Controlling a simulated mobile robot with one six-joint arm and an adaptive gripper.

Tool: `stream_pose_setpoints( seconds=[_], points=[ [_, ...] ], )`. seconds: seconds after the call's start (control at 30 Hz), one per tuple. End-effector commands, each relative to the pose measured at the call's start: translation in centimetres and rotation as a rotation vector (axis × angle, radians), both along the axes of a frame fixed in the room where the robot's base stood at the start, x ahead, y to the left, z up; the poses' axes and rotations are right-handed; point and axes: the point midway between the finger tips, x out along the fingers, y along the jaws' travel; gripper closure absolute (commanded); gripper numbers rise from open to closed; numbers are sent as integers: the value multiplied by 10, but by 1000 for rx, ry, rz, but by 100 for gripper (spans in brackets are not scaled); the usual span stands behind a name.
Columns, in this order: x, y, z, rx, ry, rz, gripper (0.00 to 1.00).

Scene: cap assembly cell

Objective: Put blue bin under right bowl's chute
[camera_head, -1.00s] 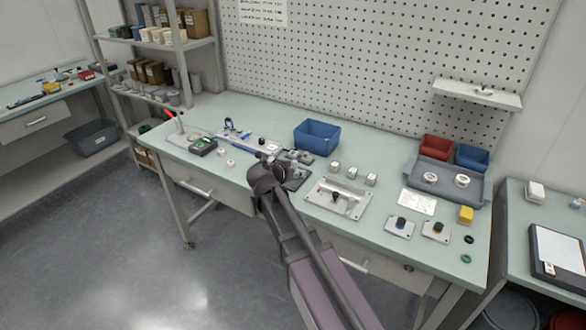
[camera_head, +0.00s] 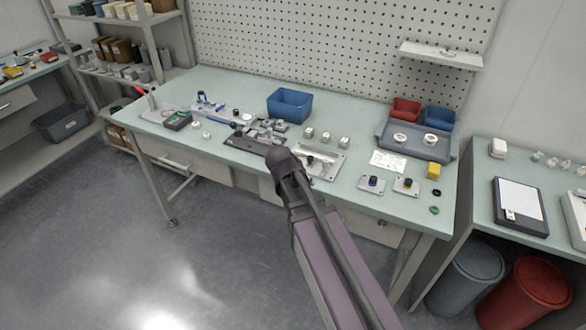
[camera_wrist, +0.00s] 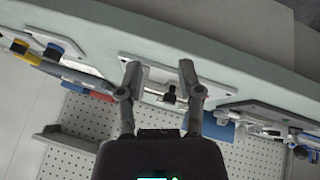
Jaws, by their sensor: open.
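A larger blue bin (camera_head: 289,104) stands upright near the back of the green table, left of its middle. A smaller blue bin (camera_head: 438,118) stands at the back right beside a red bin (camera_head: 405,109). I cannot make out a chute. Two white ring-like parts (camera_head: 400,138) lie in a grey tray (camera_head: 388,132); I cannot tell whether they are the bowls. My gripper (camera_wrist: 160,82) is open and empty in the wrist view, with both fingers apart. In the head view my arm hides it, short of the larger blue bin. A blue patch (camera_wrist: 222,130) beyond the right finger may be that bin.
A metal plate fixture (camera_head: 320,163), several small white-topped blocks (camera_head: 325,137) and a row of tooling (camera_head: 258,132) occupy the table middle. A shelf (camera_head: 441,55) juts from the pegboard.

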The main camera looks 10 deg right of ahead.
Motion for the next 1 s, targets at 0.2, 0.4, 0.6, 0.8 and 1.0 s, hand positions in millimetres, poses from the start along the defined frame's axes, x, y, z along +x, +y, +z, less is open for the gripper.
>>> stream_pose_setpoints(
  seconds=[0.2, 0.4, 0.6, 0.8, 1.0],
  points=[
    [-67, -15, -21, 173, 234, 130, 53],
    [-109, -13, -28, 327, 363, 277, 53],
    [-124, -6, -29, 397, 406, 354, 53],
    [-125, -5, -29, 403, 409, 362, 53],
    [-125, -5, -29, 402, 408, 361, 53]
  ],
)
